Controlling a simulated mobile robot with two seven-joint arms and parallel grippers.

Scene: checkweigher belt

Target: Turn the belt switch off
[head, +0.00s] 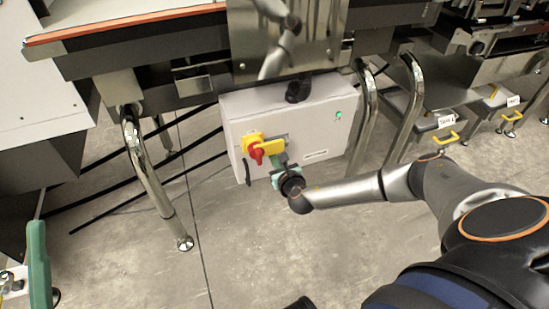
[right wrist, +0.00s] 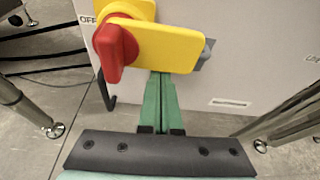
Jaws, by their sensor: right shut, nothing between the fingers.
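The belt switch has a red rotary handle (head: 257,152) on a yellow backplate (head: 250,140), on the front of a light grey control box (head: 315,120). The red handle (right wrist: 115,50) shows large in the right wrist view, with an "OFF" label (right wrist: 88,20) to its left. A yellow flap (right wrist: 165,45) extends right from the switch. My right gripper (head: 281,161) is shut and empty, just below the flap. In the right wrist view its green fingers (right wrist: 160,78) end at the flap's lower edge, which hides their tips; I cannot tell whether they touch. My left gripper is not in view.
A green lamp (head: 339,115) is on the box's upper right. Chromed legs (head: 145,170) stand left and right of the box, with dark cables to the left. The conveyor (head: 130,25) overhangs it. A green post (head: 38,265) is at lower left. The floor in front is clear.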

